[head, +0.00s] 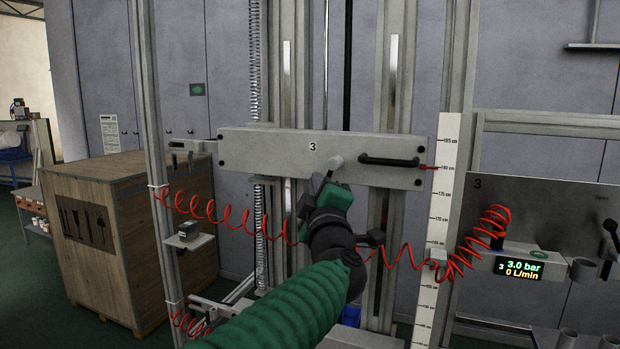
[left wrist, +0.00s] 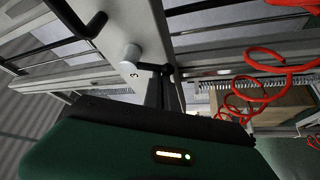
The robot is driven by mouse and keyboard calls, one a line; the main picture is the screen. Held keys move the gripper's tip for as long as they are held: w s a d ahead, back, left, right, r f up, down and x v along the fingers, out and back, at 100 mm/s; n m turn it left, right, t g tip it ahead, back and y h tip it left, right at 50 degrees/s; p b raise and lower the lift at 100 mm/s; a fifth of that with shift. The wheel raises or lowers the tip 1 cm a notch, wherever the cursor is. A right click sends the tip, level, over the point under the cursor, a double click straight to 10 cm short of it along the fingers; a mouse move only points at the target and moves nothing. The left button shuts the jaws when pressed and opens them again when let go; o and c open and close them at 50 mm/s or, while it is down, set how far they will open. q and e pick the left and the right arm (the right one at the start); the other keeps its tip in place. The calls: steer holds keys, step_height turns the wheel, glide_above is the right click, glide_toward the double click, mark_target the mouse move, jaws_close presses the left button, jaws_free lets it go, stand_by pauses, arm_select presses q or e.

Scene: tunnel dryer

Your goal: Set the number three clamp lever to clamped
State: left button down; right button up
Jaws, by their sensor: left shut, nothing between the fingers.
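A light grey plate (head: 270,148) marked 3 spans the upright rails. A pale round knob (head: 336,161), which looks like the hub of the number three clamp lever, stands out from the plate's lower middle. In the left wrist view the knob (left wrist: 131,53) shows above the figure 3. My left gripper (head: 318,183) is shut and empty just below and left of the knob. In the left wrist view its dark fingers (left wrist: 164,94) are close to the plate. I cannot tell whether they touch the lever, and the gripper may hide part of it. My right gripper is out of view.
A black fixed handle (head: 388,161) is right of the knob. Coiled red hoses (head: 215,212) hang left and right of my arm. A white scale (head: 441,180) stands on the right, beside a panel with a pressure display (head: 519,269). A wooden crate (head: 105,240) stands left.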

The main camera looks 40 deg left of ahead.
arm_select(q)
steer(key=shift+w+d+f, duration=0.15)
steer(key=shift+d, duration=0.8)
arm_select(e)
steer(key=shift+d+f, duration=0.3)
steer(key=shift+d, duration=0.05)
arm_select(q)
steer(key=shift+a, duration=0.15)
